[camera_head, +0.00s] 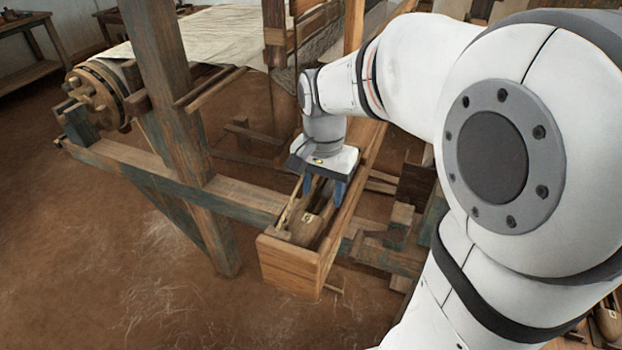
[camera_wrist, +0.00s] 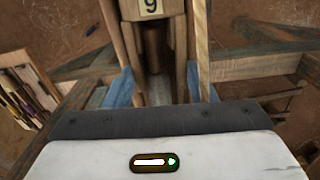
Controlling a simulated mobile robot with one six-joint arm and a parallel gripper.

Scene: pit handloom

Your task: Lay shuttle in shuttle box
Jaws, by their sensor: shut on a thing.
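The shuttle (camera_head: 309,223) is a dark brown wooden piece with a pale label. In the wrist view the shuttle (camera_wrist: 150,28) shows a label reading 9 and a dark hollow along its middle. My gripper (camera_head: 324,190) points down over the shuttle box (camera_head: 287,264), a long open wooden trough. Its blue fingers (camera_wrist: 157,86) are shut on the shuttle's two sides. The shuttle lies lengthwise between the box walls, low in the trough. I cannot tell whether its underside touches the box floor, and its far part is hidden by my gripper.
A loom post (camera_head: 172,100) and a horizontal beam (camera_head: 175,182) stand left of the box. Pale cloth (camera_head: 215,35) hangs behind. Wooden blocks and rails lie close to the box's right. The earth floor (camera_head: 120,290) at front left is clear.

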